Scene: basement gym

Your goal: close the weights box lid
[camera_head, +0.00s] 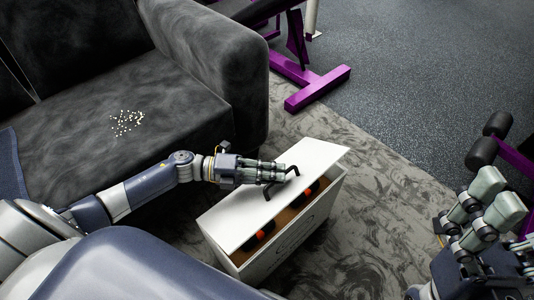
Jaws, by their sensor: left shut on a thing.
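The white weights box (290,243) stands on the patterned carpet in the middle of the head view. Its white lid (312,158) is tilted over the top, with a gap along the right side. Through the gap I see a brown interior and dark weights with red-orange parts (311,192). A black handle (292,171) is on the lid. My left gripper (281,174) is shut on this handle; its fingers hide part of it. My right gripper (490,205) is raised at the right edge, apart from the box; its finger opening is unclear.
A dark grey sofa (185,95) with small pale crumbs (127,123) on its seat stands behind and left of the box. A purple-framed bench (318,88) is at the back. Black rollers (489,139) on a purple frame are at right. Carpet right of the box is clear.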

